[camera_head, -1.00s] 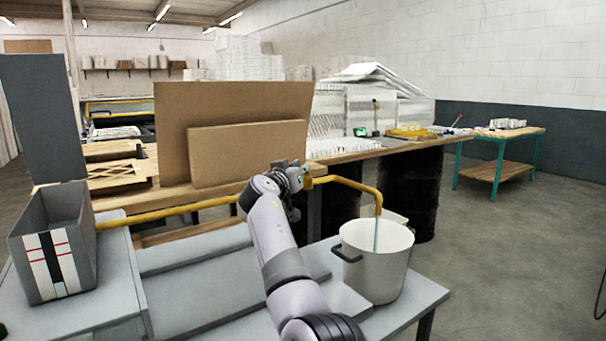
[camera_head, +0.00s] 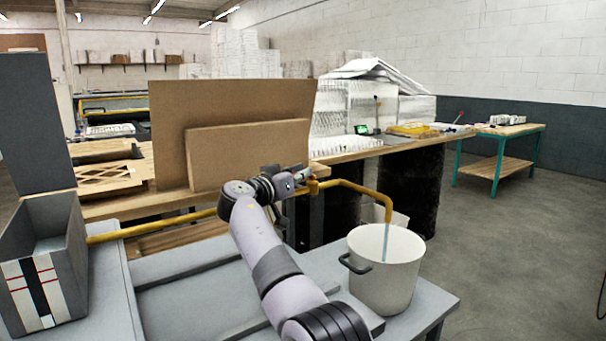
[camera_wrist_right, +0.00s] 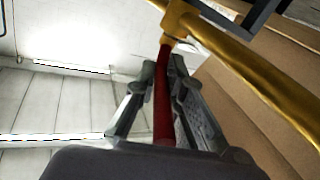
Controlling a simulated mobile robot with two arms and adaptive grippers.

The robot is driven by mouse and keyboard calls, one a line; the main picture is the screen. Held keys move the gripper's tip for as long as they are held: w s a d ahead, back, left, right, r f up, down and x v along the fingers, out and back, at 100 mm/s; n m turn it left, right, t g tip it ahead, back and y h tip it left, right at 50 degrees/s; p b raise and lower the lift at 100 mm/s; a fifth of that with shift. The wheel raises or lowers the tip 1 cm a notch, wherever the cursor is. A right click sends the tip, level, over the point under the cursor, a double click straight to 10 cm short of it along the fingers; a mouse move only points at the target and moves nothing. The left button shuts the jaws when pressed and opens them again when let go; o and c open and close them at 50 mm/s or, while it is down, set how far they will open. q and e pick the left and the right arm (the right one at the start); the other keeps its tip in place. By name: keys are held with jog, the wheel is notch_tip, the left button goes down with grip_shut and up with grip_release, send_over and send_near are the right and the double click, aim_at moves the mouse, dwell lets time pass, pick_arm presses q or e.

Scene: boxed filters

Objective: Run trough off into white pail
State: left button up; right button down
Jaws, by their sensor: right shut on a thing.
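The grey trough (camera_head: 42,262) stands at the left on a raised grey bench, with red, white and black bands on its front. A yellow pipe (camera_head: 165,225) runs from it to the right, bends down and ends over the white pail (camera_head: 386,275). A thin bluish stream (camera_head: 386,243) falls from the pipe's end into the pail. My right gripper (camera_head: 300,183) is at the pipe's middle. In the right wrist view its fingers (camera_wrist_right: 165,95) are shut on a red lever (camera_wrist_right: 163,85) joined to the yellow pipe (camera_wrist_right: 250,65). My left gripper is not in view.
The pail stands on a low grey bench (camera_head: 425,305) near its right end, its dark handle facing left. Brown boards (camera_head: 235,130) lean behind the pipe. A wooden table (camera_head: 350,152) with black drums stands behind. Floor at right is clear.

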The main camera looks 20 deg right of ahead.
jog(key=shift+r, duration=0.1)
jog(key=c, duration=1.7)
grip_release()
jog(key=shift+o, duration=0.2)
jog(key=v, duration=0.7)
jog(key=shift+a, duration=0.2)
jog(key=shift+s, duration=0.1)
jog(key=shift+c, duration=0.5)
